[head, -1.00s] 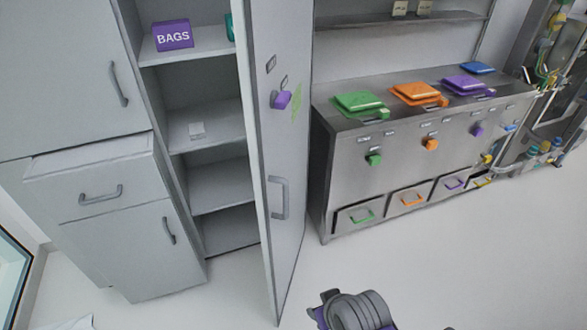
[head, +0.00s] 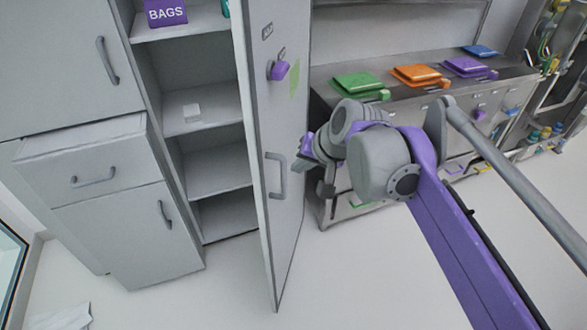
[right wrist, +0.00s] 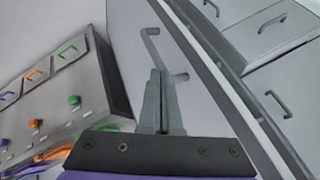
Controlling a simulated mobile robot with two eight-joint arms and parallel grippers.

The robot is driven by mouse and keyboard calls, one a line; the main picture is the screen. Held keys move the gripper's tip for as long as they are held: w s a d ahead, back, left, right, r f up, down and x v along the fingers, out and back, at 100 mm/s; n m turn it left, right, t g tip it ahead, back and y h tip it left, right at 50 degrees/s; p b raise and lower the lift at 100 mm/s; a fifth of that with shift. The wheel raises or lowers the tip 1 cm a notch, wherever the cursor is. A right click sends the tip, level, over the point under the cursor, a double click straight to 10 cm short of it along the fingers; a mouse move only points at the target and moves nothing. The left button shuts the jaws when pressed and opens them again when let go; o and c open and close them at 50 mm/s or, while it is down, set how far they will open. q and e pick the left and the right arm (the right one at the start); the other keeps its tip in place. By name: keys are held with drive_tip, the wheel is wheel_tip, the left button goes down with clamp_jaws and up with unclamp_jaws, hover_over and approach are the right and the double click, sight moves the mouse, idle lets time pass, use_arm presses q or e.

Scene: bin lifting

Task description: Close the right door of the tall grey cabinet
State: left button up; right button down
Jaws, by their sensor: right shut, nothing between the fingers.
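The right door (head: 283,130) of the tall grey cabinet stands open, swung outward, with its outer face toward the right. It has a grey bar handle (head: 275,176) and a purple knob (head: 278,70). The open cabinet shelves (head: 220,181) show to its left. My right gripper (head: 300,168) is just right of the door, close to its outer face near the handle. In the right wrist view, its fingers (right wrist: 159,98) are shut together and empty, pointing at the door beside the handle (right wrist: 153,45). Whether they touch the door I cannot tell. My left gripper is not in view.
A steel counter (head: 323,97) with coloured lids stands behind my right arm. A drawer cabinet (head: 108,215) is at left. The floor before the door (head: 200,295) is clear.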

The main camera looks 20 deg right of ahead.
sight(265, 176)
drive_tip(key=shift+w+a+f, duration=0.75)
drive_tip(key=shift+w+f, duration=0.3)
drive_tip(key=shift+w, duration=0.05)
drive_tip(key=shift+w+a+f, duration=0.8)
drive_tip(key=shift+w+f, duration=0.25)
drive_tip(key=shift+w, duration=0.1)
drive_tip(key=shift+w+a+f, duration=0.75)
drive_tip(key=shift+w+f, duration=0.3)
drive_tip(key=shift+w, duration=0.05)
drive_tip(key=shift+a, duration=0.1)
